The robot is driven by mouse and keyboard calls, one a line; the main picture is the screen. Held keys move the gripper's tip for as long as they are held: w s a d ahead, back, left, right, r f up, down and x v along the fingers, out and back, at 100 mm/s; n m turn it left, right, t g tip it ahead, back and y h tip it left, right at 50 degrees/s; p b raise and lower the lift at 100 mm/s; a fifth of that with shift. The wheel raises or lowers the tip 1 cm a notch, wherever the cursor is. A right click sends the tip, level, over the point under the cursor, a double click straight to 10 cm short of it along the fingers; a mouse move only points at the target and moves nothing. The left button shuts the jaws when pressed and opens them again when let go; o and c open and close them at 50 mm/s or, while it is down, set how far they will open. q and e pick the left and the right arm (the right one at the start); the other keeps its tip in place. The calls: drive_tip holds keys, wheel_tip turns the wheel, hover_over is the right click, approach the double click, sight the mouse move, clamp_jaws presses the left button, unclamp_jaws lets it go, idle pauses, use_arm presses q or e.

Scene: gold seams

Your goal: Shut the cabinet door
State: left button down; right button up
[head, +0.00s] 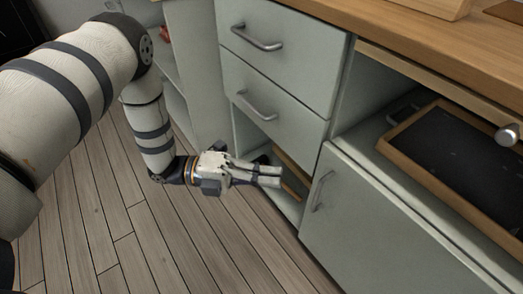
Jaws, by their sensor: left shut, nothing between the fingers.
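The pale grey-green cabinet door (375,235) is at the lower right, with a vertical metal handle (322,191) near its left edge. I cannot tell whether it is ajar or flush; its lower part runs out of the picture. My left gripper (279,176) points right, its fingers together and empty. It is left of the door handle and in front of the open compartment (288,207) under the drawers, with no visible contact with the door. My right gripper is not in view.
Two closed drawers (280,60) stand above the open compartment. A wood-rimmed tray with a dark bottom (450,150) lies in the open space above the door, under a wooden worktop (420,40). An open shelf unit (178,80) is behind my arm. The plank floor (130,235) is clear.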

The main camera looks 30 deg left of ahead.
sight(338, 164)
use_arm(q)
drive_tip(key=w+d+b, duration=0.1)
drive_tip(key=w+d, duration=0.5)
drive_tip(key=shift+w+d+b, duration=0.3)
drive_tip(key=shift+b, duration=0.1)
drive_tip(key=shift+f, duration=0.1)
drive_tip(key=shift+w+d+f, duration=0.1)
drive_tip(key=shift+w+d, duration=0.05)
drive_tip(key=shift+w, duration=0.45)
drive_tip(key=shift+w+d, duration=0.1)
drive_tip(key=shift+w, duration=0.45)
drive_tip(key=shift+w+b, duration=0.3)
drive_tip(key=shift+r, duration=0.25)
